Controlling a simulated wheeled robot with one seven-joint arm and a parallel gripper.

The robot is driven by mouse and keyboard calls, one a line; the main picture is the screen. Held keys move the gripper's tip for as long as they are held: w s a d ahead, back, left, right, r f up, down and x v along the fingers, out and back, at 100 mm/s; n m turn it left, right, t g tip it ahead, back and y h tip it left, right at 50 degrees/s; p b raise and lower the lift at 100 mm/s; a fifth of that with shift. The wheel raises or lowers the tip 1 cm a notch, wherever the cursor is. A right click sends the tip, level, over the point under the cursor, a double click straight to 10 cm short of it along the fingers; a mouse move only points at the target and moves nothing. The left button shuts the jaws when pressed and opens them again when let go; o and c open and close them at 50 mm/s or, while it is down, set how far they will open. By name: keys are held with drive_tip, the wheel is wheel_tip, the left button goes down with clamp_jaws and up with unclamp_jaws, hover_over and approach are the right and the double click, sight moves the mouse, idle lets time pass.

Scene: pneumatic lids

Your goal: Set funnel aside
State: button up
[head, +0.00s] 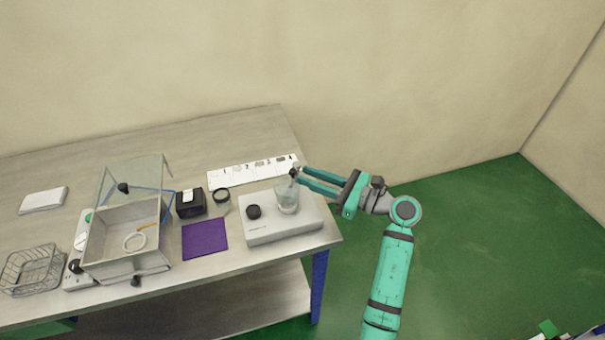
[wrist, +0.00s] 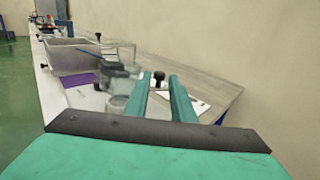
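My gripper (head: 297,174) reaches in from the right, above the right end of the bench. Its two teal fingers are apart, with a visible gap between them, and it also shows in the wrist view (wrist: 158,84). A small black knob (wrist: 158,78) shows at the gap between the fingertips; I cannot tell whether they touch it. A clear glass vessel (head: 287,201) stands on a white flat device (head: 283,229), just below and left of the fingertips. No funnel can be made out for certain; the clear shapes near the fingertips are too small and blurred.
The bench (head: 235,127) also holds a glass-lidded box (head: 101,251), a purple mat (head: 205,238), a black block (head: 190,205), a small jar (head: 222,203), a wire basket (head: 33,270) and a numbered paper strip (head: 240,174). The back of the bench is clear.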

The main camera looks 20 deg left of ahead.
drive_tip(key=shift+w+a, duration=0.2)
drive_tip(key=shift+a, duration=0.45)
drive_tip(key=shift+w+a, duration=0.15)
drive_tip(key=shift+a, duration=0.5)
drive_tip(key=shift+s+a, duration=0.1)
drive_tip(key=shift+a, duration=0.05)
clamp_jaws()
